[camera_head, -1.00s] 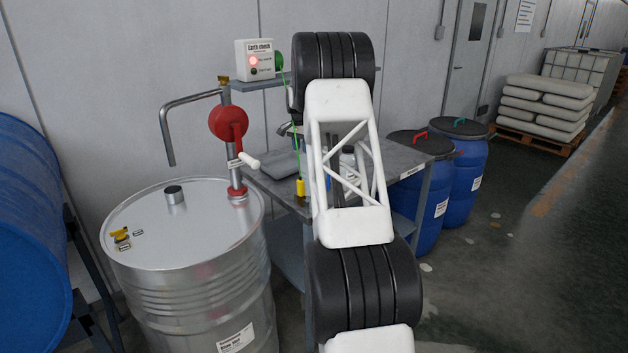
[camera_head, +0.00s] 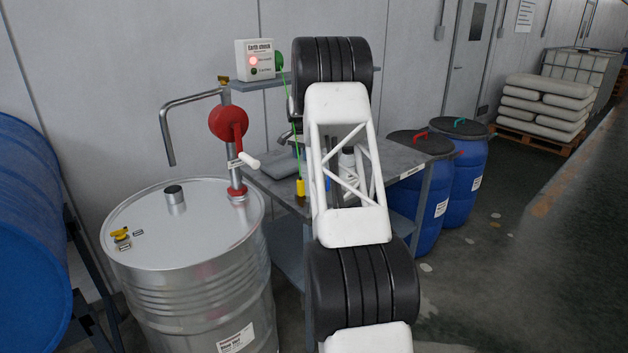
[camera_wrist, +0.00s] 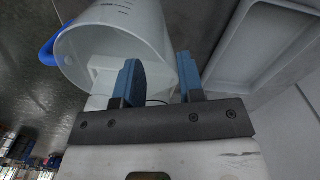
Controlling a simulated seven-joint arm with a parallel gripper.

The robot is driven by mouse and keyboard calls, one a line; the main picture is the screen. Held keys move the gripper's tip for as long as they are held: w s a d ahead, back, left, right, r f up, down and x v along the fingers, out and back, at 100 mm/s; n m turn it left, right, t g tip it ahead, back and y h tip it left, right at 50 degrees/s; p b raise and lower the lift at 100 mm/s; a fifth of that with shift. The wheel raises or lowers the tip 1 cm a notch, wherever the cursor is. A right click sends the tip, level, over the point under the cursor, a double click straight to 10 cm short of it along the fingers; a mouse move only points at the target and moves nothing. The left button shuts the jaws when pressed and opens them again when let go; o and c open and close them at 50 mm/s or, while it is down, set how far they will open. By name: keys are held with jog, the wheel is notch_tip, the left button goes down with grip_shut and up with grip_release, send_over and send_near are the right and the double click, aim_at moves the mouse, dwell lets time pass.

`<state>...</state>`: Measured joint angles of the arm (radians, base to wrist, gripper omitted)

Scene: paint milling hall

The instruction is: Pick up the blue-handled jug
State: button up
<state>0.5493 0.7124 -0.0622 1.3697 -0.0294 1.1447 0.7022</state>
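In the wrist view, a whitish translucent jug (camera_wrist: 135,22) with faint scale marks fills the upper left. Its blue handle (camera_wrist: 47,50) sticks out on the jug's left side, away from my fingers. My gripper (camera_wrist: 160,78) is open, with a clear gap between its two blue fingers. The fingers overlap the jug's near right part in the picture; I cannot tell whether they touch it. The handle is not between the fingers.
A grey tray (camera_wrist: 232,75) lies right of the fingers in the wrist view. A steel drum (camera_head: 190,280) stands left; blue drums (camera_head: 466,165) stand right.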

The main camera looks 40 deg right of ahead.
jog(key=shift+f, duration=2.2)
grip_shut()
